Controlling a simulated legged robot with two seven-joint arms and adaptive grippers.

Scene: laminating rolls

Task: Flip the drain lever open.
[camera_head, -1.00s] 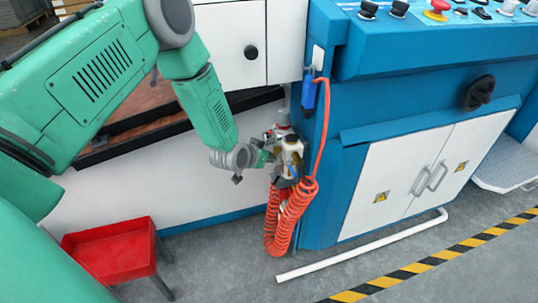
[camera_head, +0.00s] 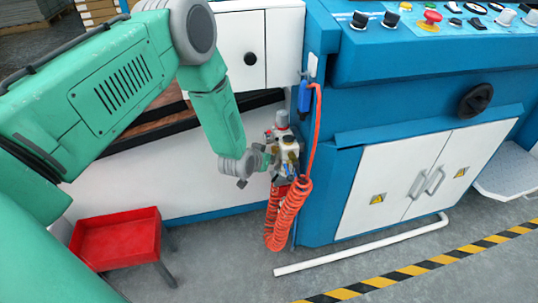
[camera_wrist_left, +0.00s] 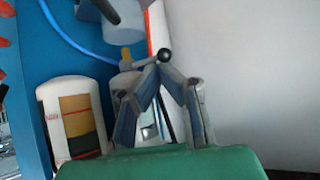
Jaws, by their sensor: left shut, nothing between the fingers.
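A small air filter unit (camera_head: 290,150) with a grey-capped cup and brass parts is mounted at the left edge of the blue machine. In the left wrist view, a lever with a black ball end (camera_wrist_left: 165,55) points right from beside a brass fitting (camera_wrist_left: 126,54). It looks like the drain lever. My left gripper (camera_head: 268,160) is beside the unit on its left. In the left wrist view, the gripper's (camera_wrist_left: 161,66) fingers are shut and empty, with tips close to the ball; I cannot tell if they touch. The lever is too small to make out in the head view.
A coiled orange hose (camera_head: 288,215) hangs just below the unit. The blue machine (camera_head: 325,180) stands close on its right. A red tray stand (camera_head: 118,240) is at the lower left. A white pipe (camera_head: 360,246) lies on the floor.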

